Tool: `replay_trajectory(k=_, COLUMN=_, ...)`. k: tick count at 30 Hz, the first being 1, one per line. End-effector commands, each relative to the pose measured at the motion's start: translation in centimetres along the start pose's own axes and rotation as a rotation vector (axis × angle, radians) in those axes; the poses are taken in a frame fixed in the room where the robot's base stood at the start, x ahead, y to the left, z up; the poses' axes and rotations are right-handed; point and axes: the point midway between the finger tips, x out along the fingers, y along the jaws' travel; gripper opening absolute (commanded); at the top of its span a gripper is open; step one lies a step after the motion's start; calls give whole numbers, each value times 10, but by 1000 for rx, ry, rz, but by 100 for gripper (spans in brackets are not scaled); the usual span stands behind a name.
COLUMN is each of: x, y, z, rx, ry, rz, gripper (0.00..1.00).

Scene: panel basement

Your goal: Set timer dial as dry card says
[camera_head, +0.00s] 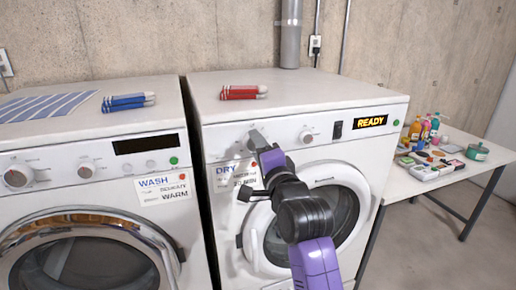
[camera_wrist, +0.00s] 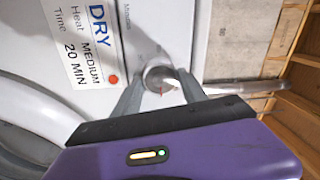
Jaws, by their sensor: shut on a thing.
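The dry card (camera_head: 235,173) is on the front of the right machine. In the wrist view the dry card (camera_wrist: 83,42) reads DRY, Heat MEDIUM, Time 20 MIN. My gripper (camera_head: 258,141) reaches the left end of the right machine's control panel. In the wrist view my gripper (camera_wrist: 162,88) has its two fingers on either side of a round dial (camera_wrist: 160,78), shut on it. The label by the dial reads like Minutes. A red mark shows on the dial; its exact setting is too small to tell. Another dial (camera_head: 306,137) sits further right on the panel.
The right machine's display (camera_head: 370,122) reads READY. Its round door (camera_head: 335,205) is behind my arm. A wash machine (camera_head: 85,180) stands to the left. Folded red towels (camera_head: 243,92) lie on top, and a table (camera_head: 478,166) with bottles stands at the right.

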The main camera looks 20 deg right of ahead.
Motion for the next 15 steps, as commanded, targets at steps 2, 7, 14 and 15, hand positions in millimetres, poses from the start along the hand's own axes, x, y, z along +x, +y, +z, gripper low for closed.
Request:
replay_trajectory(k=2, x=0, y=1, z=-1, rx=2, ry=2, rz=2, gripper=9)
replay_trajectory(k=7, x=0, y=1, z=-1, rx=1, ry=2, rz=2, gripper=9)
replay_trajectory(k=14, x=0, y=1, z=-1, rx=1, ry=2, rz=2, gripper=71)
replay_trajectory(k=15, x=0, y=1, z=-1, rx=1, ry=2, rz=2, gripper=71)
